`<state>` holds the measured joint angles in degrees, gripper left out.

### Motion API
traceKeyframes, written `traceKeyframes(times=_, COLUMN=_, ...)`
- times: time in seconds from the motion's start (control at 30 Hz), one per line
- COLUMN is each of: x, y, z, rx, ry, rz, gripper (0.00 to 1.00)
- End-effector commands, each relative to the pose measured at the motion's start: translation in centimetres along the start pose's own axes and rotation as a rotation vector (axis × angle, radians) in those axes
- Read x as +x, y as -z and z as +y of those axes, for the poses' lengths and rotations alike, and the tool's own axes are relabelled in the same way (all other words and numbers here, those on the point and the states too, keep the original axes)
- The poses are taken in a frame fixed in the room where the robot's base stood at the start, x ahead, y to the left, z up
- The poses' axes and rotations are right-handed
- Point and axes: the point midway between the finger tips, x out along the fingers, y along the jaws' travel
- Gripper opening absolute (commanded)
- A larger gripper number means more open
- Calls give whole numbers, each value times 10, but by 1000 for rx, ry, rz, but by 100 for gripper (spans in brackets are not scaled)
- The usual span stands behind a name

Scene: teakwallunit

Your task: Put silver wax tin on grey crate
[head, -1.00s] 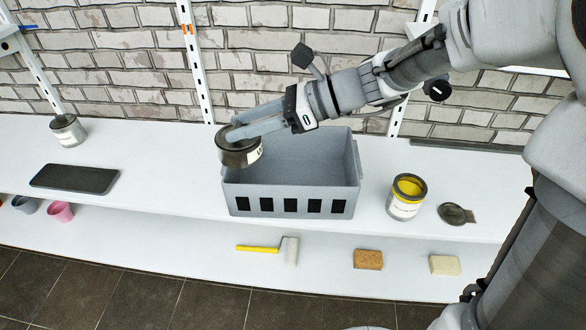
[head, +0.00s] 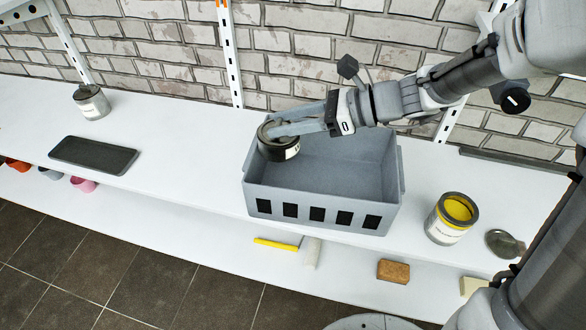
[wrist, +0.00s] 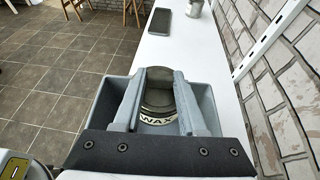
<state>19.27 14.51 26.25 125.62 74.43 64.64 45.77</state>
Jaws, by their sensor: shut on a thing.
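The silver wax tin (head: 279,146) is a short round tin with a dark lid and a pale label. In the wrist view the tin (wrist: 158,105) shows the word WAX between the two fingers. My gripper (head: 268,131) is shut on it. The grey crate (head: 318,213) stands on the white shelf, open at the top, with dark slots along its front. The tin is at the crate's left end, over or just inside its opening; its exact height against the rim is hard to tell. The crate's walls also show around my fingers in the wrist view (wrist: 207,105).
An open yellow paint can (head: 451,219) and a lid (head: 504,243) are right of the crate. A black slab (head: 93,155) and another tin (head: 91,102) are on the left. A roller (head: 290,246) and sponge (head: 393,271) lie on the lower shelf. The brick wall is behind.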

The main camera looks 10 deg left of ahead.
Motion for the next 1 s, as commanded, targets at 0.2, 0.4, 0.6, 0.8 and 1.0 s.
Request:
traceKeyframes(times=0.2, x=20, y=47, z=0, rx=2, ry=-1, rz=-2, gripper=0)
traceKeyframes(times=0.4, x=24, y=59, z=0, rx=0, ry=0, rz=-1, gripper=0)
traceKeyframes(times=0.6, x=35, y=84, z=0, rx=3, ry=0, rz=-3, gripper=0)
traceKeyframes(times=0.8, x=41, y=98, z=0, rx=-1, ry=1, rz=-1, gripper=0)
traceKeyframes(times=1.0, x=40, y=98, z=0, rx=-1, ry=1, rz=-1, gripper=0)
